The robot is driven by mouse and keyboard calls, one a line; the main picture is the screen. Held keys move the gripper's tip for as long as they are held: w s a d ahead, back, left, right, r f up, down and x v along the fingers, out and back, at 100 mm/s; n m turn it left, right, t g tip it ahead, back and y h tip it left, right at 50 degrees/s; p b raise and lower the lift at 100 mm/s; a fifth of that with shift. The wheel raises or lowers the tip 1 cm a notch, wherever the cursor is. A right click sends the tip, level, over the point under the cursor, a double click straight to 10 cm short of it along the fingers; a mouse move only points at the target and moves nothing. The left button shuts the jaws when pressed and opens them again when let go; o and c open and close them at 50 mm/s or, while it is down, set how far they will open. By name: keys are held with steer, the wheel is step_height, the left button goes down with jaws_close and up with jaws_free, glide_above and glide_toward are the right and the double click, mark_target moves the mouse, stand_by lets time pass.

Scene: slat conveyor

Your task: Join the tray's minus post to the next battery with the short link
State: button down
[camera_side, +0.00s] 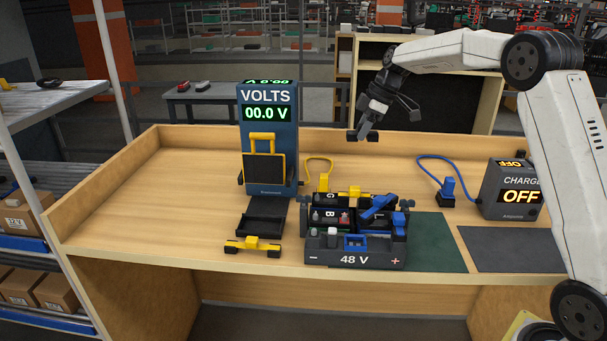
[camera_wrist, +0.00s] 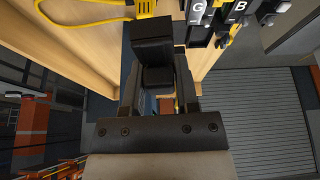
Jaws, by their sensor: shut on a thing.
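The black battery tray (camera_side: 350,262) stands at the bench's front, marked 48 V, with a minus sign at its left and a plus sign at its right. Batteries (camera_side: 325,217) with letters such as G and B sit in it; letters also show upper right in the wrist view. A yellow link with black ends (camera_side: 252,245) lies left of the tray. Another yellow piece (camera_side: 355,192) is at the tray's back. A blue piece (camera_side: 378,207) lies tilted over the batteries. My gripper (camera_side: 366,131) is shut on a small black piece (camera_wrist: 152,35), raised behind the tray; its type is unclear.
The blue voltmeter (camera_side: 267,115) reads 00.0 V, with a yellow-handled black panel in front. A charger (camera_side: 512,190) reading OFF stands right, with a blue cable and plug (camera_side: 447,190). Mats lie at the front right. The bench's left side is clear.

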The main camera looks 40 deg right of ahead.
steer(key=s+a+n+g+y, duration=0.1)
steer(key=s+a+n+g, duration=0.15)
steer(key=a+n, duration=0.7)
steer(key=n+g+h, duration=0.1)
steer(key=n+g, duration=0.3)
steer(key=n, duration=0.4)
glide_above(315, 215)
steer(key=s+a, duration=0.2)
step_height(315, 215, down, 4)
steer(key=f, duration=0.1)
steer(key=shift+w+d+f, duration=0.1)
steer(key=shift+d+f, duration=0.1)
steer(key=shift+f, duration=0.2)
steer(key=shift+f, duration=2.05)
steer(key=shift+f, duration=1.15)
